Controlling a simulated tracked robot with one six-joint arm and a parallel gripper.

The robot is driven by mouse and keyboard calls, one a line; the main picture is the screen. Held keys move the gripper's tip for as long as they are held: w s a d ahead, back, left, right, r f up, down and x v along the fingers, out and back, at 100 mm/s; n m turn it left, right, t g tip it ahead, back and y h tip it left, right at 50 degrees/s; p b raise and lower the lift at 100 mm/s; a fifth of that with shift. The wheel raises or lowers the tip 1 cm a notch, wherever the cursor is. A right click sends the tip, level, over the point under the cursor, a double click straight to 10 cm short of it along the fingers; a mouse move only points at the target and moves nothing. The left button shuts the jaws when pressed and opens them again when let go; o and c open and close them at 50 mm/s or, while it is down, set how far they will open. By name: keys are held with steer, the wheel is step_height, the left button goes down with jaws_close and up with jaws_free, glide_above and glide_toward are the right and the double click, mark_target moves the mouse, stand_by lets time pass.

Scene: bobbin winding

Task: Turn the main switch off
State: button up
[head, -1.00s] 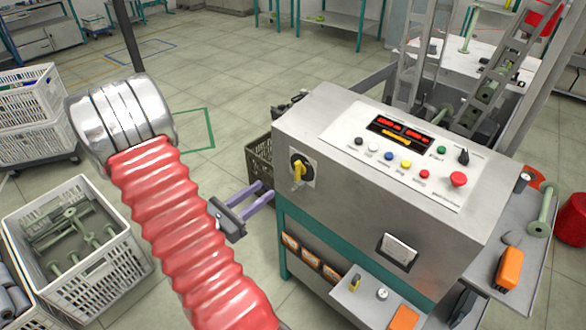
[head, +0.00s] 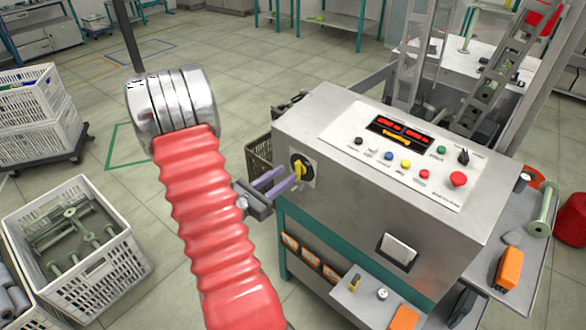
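My gripper (head: 289,174) has two purple fingers pointing right at the knob. The fingers are apart, with a gap between them. Their tips are right at the knob, and the near finger's tip overlaps its lower part in the picture. I cannot tell whether they touch it. The knob looks roughly upright, slightly tilted.
The cabinet's sloped top has a panel (head: 350,126) with a lit red display, coloured buttons and a red mushroom button (head: 458,179). A white crate of bobbins (head: 105,270) stands on the floor at left. A dark crate (head: 258,155) stands behind my gripper.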

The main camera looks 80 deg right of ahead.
mark_target(296, 169)
steer(key=shift+x, duration=2.4)
steer(key=shift+a+f, duration=0.1)
steer(key=c, duration=0.8)
steer(key=shift+s, duration=0.15)
steer(key=shift+f, duration=0.1)
